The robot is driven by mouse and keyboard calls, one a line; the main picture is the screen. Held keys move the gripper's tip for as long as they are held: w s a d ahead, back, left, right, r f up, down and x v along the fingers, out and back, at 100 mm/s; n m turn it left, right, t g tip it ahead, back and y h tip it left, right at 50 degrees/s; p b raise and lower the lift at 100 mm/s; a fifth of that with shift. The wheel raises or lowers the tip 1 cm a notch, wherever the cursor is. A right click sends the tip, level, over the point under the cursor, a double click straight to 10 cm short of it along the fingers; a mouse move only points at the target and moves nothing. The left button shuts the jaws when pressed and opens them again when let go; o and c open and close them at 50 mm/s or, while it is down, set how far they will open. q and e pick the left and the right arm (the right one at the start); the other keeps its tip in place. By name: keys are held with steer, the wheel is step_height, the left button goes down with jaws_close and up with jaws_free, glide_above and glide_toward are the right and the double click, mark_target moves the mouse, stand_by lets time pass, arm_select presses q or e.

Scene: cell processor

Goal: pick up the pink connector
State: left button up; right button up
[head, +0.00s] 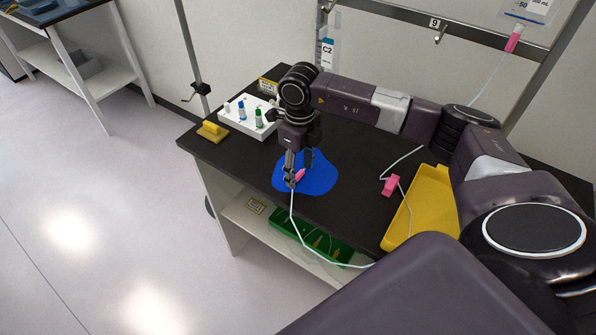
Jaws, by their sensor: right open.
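A small pink connector (299,175) lies on or just above the blue mat (322,184) on the black table. A thin white tube runs from it over the table's front edge. My right gripper (298,168) points down over the mat, fingers apart, with the connector between or right beside its fingertips. I cannot tell whether the fingers touch it. A pink clamp (390,186) sits on tubing to the right, and another pink connector (514,40) hangs below a bag at the upper right. My left gripper is not in view.
A white rack (240,130) with blue and green capped vials stands at the table's back left, beside a yellow block (212,131). A yellow tray (438,182) lies to the right under my right arm. A green tray (330,247) is on the lower shelf. A metal rail with hooks runs behind.

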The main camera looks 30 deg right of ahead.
steer(key=shift+d+f, duration=0.1)
steer(key=shift+f, duration=0.1)
steer(key=c, duration=0.5)
steer(key=shift+c, duration=0.8)
step_height(320, 180, up, 14)
steer(key=r+b, duration=0.1)
steer(key=b, duration=0.3)
step_height(320, 180, up, 4)
glide_above(300, 174)
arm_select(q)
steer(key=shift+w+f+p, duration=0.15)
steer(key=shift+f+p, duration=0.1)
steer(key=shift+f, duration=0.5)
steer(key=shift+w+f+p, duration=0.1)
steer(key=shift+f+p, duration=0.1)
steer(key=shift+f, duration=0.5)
arm_select(e)
steer(key=shift+s+r, duration=0.1)
steer(key=shift+r, duration=0.45)
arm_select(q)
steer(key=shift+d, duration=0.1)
arm_select(e)
jaws_close()
